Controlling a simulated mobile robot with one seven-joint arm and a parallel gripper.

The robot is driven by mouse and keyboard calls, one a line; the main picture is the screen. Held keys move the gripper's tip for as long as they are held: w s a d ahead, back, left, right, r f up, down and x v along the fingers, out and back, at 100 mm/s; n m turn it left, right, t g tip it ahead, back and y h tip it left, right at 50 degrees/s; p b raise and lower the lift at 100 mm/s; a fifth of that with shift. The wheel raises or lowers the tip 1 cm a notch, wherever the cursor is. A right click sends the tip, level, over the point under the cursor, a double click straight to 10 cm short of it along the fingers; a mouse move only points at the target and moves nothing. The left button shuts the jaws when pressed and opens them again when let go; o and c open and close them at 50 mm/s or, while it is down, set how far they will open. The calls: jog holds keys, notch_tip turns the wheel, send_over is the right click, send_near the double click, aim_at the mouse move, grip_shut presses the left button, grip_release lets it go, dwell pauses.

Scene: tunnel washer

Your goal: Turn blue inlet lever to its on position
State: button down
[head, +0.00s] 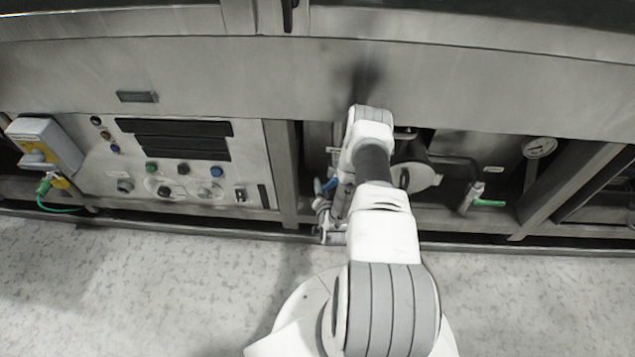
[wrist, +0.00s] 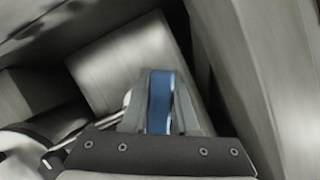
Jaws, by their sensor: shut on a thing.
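The blue inlet lever (wrist: 160,100) shows in the wrist view between the two fingers of my gripper (wrist: 161,88). My gripper is shut on it. In the head view a small blue part of the lever (head: 328,185) shows just left of my arm, inside the recess under the machine's long panel. My gripper (head: 335,212) is partly hidden there by my arm. The lever's pivot and the pipe it sits on are hidden or too dim to make out, so I cannot tell its exact angle.
A control panel (head: 180,165) with buttons is left of the recess. A green-handled lever (head: 488,203) and a round gauge (head: 539,147) are to the right. A metal post (head: 283,165) stands close left of my gripper. The floor (head: 150,290) in front is clear.

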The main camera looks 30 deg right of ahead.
jog(key=shift+s+d+f+n+g, duration=0.3)
jog(key=shift+s+d+n, duration=0.1)
jog(key=shift+n, duration=0.2)
jog(key=c, duration=0.7)
grip_release()
jog(key=shift+r, duration=0.15)
